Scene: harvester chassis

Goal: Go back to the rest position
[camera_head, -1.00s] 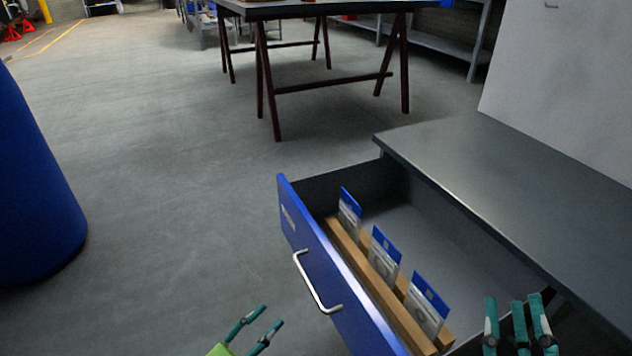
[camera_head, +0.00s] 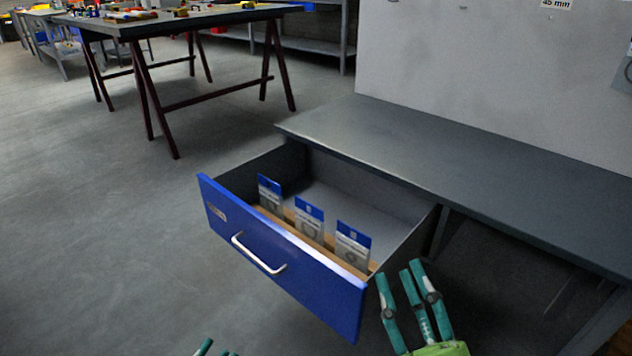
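My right gripper (camera_head: 408,290) is at the lower right, just off the right end of the open drawer. Its teal fingers point up and are spread, with nothing between them. My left gripper (camera_head: 215,350) shows only as fingertips at the bottom edge, left of centre. The tips are apart, and the rest of it is out of the frame.
A blue-fronted drawer (camera_head: 315,287) with a white handle (camera_head: 258,255) stands open under a grey workbench (camera_head: 470,175). Several blue-and-white packets (camera_head: 309,221) stand inside it. A trestle table (camera_head: 110,22) stands at the back left. The floor at left is clear.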

